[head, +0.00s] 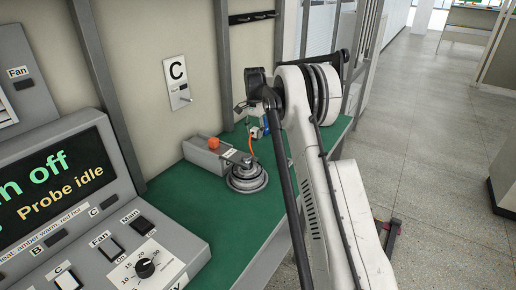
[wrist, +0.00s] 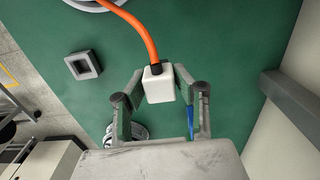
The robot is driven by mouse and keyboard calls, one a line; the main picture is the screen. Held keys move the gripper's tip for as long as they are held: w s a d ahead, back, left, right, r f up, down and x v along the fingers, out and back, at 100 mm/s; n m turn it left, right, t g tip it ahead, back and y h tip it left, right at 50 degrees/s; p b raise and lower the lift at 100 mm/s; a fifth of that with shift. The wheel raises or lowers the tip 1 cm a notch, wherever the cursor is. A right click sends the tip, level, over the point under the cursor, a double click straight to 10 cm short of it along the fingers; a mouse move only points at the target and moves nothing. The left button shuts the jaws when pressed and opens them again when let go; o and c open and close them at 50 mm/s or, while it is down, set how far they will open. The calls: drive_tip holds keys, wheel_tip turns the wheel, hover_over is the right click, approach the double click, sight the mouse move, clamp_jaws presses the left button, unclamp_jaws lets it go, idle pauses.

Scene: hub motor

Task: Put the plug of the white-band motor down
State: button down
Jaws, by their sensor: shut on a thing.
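In the wrist view my gripper (wrist: 160,82) is shut on a white block-shaped plug (wrist: 158,86), with one finger pad on each side. An orange cable (wrist: 137,28) runs from the plug to the top edge, beside a partly cut-off round grey motor (wrist: 88,3). In the head view the round motor (head: 247,178) stands on the green bench top, and the orange cable (head: 251,142) rises from near it towards my gripper. My arm hides part of the gripper there. I cannot tell the motor's band colour.
A square grey frame (wrist: 83,65) lies on the green bench top (wrist: 60,105). A grey box with an orange knob (head: 208,152) stands beside the motor. A control panel (head: 120,245) is at the left. A wall marked C (head: 178,82) stands behind.

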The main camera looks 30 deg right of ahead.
drive_tip(key=shift+f, duration=3.55)
drive_tip(key=shift+f+b, duration=0.2)
drive_tip(key=shift+b, duration=0.1)
drive_tip(key=c, duration=1.4)
unclamp_jaws()
drive_tip(key=shift+o, duration=0.2)
